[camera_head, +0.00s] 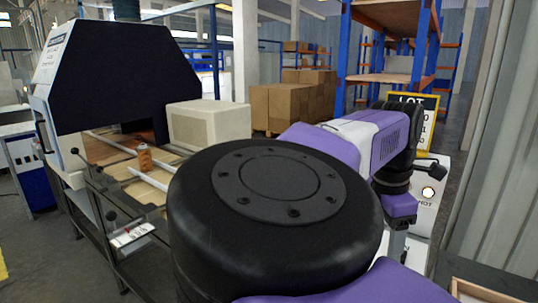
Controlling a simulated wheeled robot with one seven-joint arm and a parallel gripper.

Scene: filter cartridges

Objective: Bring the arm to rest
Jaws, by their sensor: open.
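My arm fills the middle and right of the head view, with a large black joint in front and purple links behind it. The arm bends down at the right, past a dark wrist. My gripper (396,243) hangs below the purple wrist piece, partly hidden behind my arm. Its jaws are open, and I see nothing held in it. Its fingertips are hard to make out.
A machine with a black hood (125,70) stands over the bench (105,150) at the left. A beige box (208,124) sits on the bench. A white unit (431,190) and a yellow-framed sign (415,104) are close to the wrist. A wooden-edged tray (475,292) is at lower right.

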